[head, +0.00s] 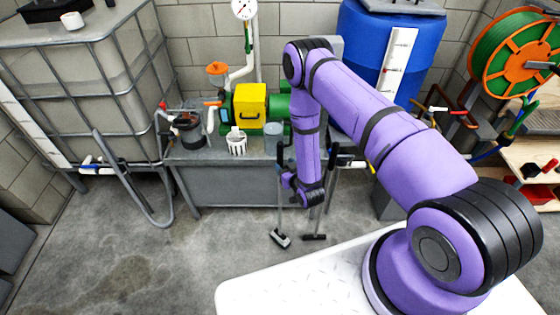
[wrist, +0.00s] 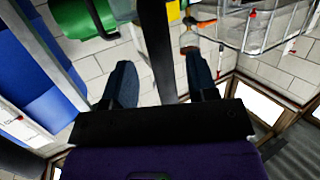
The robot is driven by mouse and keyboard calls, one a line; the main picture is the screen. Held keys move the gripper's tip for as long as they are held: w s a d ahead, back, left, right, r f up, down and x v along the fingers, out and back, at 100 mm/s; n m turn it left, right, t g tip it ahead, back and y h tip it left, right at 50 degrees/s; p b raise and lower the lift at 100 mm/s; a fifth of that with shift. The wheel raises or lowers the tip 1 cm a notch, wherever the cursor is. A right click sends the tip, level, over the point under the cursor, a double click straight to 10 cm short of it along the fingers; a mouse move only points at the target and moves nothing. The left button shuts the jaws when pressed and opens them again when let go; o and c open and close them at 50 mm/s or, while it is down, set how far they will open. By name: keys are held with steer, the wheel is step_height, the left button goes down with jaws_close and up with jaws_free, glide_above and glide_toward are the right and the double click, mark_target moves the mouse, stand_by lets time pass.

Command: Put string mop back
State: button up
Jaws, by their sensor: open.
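Two long-handled floor tools stand in front of the grey bench in the head view: one with a dark, pale-edged head (head: 280,238) and one with a flat dark head (head: 314,237). I cannot tell whether either is the string mop; no string strands are clear. My gripper (wrist: 161,78) is open in the wrist view, its two dark fingers apart. A dark upright bar (wrist: 160,40) shows between the fingers; whether it lies within their grip or behind is unclear. In the head view my wrist hangs beside the tool handles and hides part of them.
The grey bench (head: 225,183) carries a yellow box (head: 250,106) and a green pump. A caged tank (head: 70,90) stands left, a blue drum (head: 365,55) behind my arm, and an orange hose reel (head: 515,50) right. The floor at front left is clear.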

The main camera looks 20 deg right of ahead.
steer(key=v, duration=0.6)
steer(key=shift+s, duration=0.2)
